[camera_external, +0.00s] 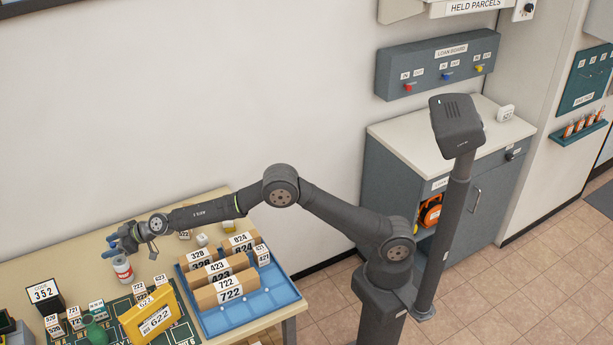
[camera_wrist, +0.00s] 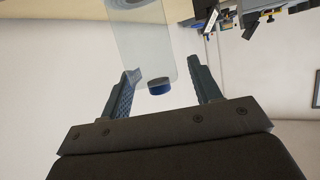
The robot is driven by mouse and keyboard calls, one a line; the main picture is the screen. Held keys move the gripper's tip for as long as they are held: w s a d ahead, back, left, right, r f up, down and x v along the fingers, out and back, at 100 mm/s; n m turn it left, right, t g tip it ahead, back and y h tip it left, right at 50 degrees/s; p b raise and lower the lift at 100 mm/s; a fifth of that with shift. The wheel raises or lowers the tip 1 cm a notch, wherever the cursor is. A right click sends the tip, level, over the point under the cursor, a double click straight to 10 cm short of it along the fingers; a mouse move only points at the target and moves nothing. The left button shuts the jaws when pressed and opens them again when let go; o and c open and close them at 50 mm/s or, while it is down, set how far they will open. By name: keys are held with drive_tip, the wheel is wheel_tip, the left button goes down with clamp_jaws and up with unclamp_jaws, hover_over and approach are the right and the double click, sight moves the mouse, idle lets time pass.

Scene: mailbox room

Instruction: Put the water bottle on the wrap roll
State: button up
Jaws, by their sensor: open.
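My gripper (camera_external: 113,243) is above the left part of the table, its fingers spread. In the external view a small white and red cylinder (camera_external: 122,268) stands upright just below the gripper. I cannot tell whether it is the same thing. I cannot clearly pick out the wrap roll in either view.
A blue tray (camera_external: 262,303) holds several numbered brown parcels. A yellow 622 parcel (camera_external: 150,316), small numbered blocks, a green object (camera_external: 95,331) and a 352 code box (camera_external: 45,296) crowd the front. A grey cabinet (camera_external: 400,175) stands at the right, with floor between.

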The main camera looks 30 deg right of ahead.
drive_tip(key=v, duration=1.1)
idle(0.5)
drive_tip(key=shift+a+f, duration=0.1)
idle(0.5)
drive_tip(key=shift+x, duration=4.6)
drive_tip(key=shift+v, duration=4.9)
drive_tip(key=shift+x, duration=6.15)
wheel_tip(320, 180, up, 2)
drive_tip(key=shift+w+r, duration=0.1)
drive_tip(key=shift+r, duration=0.1)
drive_tip(key=shift+w+d+r, duration=0.1)
drive_tip(key=shift+d+r, duration=0.1)
drive_tip(key=shift+r, duration=0.4)
drive_tip(key=shift+w+d+r, duration=0.15)
drive_tip(key=shift+d+r, duration=0.05)
drive_tip(key=shift+r, duration=0.4)
drive_tip(key=w+d+r, duration=0.3)
drive_tip(key=d+r, duration=0.1)
drive_tip(key=d, duration=0.2)
drive_tip(key=shift+w, duration=0.3)
